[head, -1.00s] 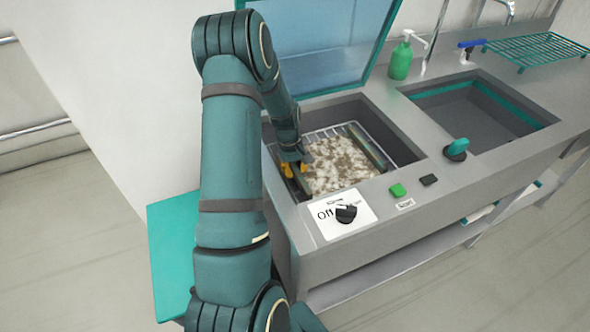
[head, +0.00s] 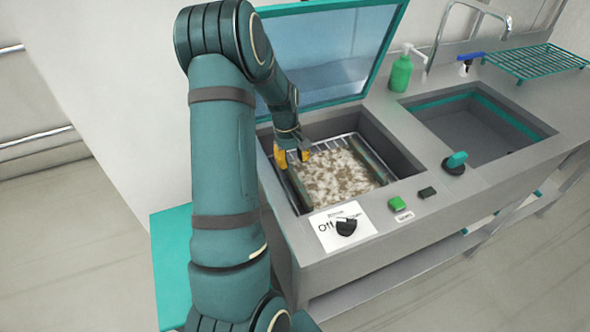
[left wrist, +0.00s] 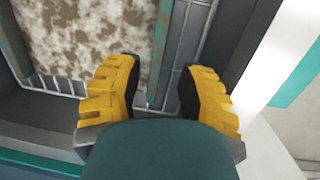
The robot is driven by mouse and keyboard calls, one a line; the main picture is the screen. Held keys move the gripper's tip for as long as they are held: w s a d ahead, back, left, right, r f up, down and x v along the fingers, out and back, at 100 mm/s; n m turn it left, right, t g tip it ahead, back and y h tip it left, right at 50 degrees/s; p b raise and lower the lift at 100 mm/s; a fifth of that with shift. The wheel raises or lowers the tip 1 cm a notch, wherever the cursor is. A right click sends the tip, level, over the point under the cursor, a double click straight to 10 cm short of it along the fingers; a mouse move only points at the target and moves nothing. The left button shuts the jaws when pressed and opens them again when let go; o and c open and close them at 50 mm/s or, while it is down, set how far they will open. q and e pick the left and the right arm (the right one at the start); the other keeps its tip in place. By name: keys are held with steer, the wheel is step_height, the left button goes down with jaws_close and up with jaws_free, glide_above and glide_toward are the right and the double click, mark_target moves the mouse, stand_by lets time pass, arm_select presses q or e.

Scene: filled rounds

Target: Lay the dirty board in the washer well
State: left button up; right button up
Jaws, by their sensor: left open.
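The dirty board (head: 338,176), pale with brown blotches, lies flat in the washer well (head: 398,150) on a wire rack, between two dark side rails. It also shows in the left wrist view (left wrist: 85,35) at upper left. My left gripper (head: 292,158) is open above the left edge of the well. Its yellow fingertips (left wrist: 158,92) are apart with nothing held between them; a rail and rack wires show below. My right gripper is not in view.
The washer's glazed lid (head: 330,50) stands raised behind the well. A black knob (head: 346,227) marked Off and a green button (head: 397,203) are on the front. To the right are a sink (head: 470,130), green soap bottle (head: 401,74) and green rack (head: 535,62).

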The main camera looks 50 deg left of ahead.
arm_select(q)
steer(key=shift+s+a+r, duration=0.1)
steer(key=shift+a+r, duration=0.1)
steer(key=shift+r, duration=1.5)
